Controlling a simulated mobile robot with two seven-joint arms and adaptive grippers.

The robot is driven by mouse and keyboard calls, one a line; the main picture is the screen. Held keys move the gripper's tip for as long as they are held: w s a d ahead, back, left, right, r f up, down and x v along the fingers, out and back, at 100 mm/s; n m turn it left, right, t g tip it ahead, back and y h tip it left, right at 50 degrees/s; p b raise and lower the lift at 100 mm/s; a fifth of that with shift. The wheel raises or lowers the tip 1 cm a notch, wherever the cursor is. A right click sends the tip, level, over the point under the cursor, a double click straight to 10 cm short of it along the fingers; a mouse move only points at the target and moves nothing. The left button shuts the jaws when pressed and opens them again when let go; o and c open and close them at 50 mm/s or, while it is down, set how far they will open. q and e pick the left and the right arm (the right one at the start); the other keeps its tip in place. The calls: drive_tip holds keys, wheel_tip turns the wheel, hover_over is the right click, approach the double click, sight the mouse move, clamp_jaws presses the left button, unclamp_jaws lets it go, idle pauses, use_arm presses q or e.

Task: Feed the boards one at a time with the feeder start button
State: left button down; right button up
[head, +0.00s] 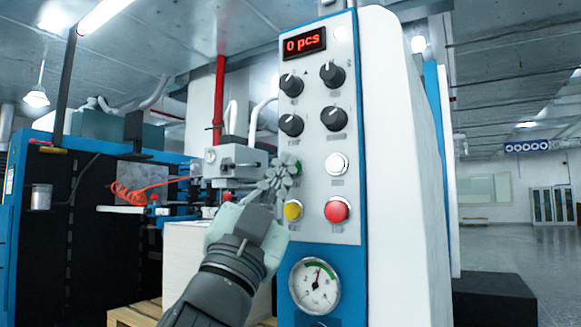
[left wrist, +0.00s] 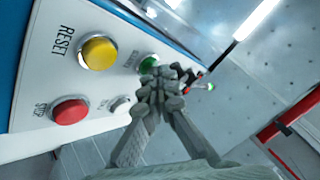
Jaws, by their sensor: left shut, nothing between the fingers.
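The control panel (head: 322,190) faces me, its display (head: 305,44) reading "0 pcs". The green button (head: 297,168) is mostly hidden behind my left gripper (head: 283,172); it also shows in the left wrist view (left wrist: 149,62), with a label too unclear to read surely. My left gripper is shut and empty, its fingertips (left wrist: 162,82) close in front of the green button; I cannot tell whether they touch it. A pale block (head: 188,255), perhaps the board stack, stands on a wooden pallet (head: 135,315), partly behind my arm. My right gripper is not in view.
Close by are the yellow RESET button (left wrist: 98,52), the red STOP button (left wrist: 70,111) and a white button (head: 337,164). Several black knobs (head: 332,75) sit above, a pressure gauge (head: 314,286) below. An orange coiled hose (head: 130,195) hangs behind at left.

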use_arm(q)
drive_tip(key=shift+s+a, duration=0.5)
drive_tip(key=shift+s, duration=0.15)
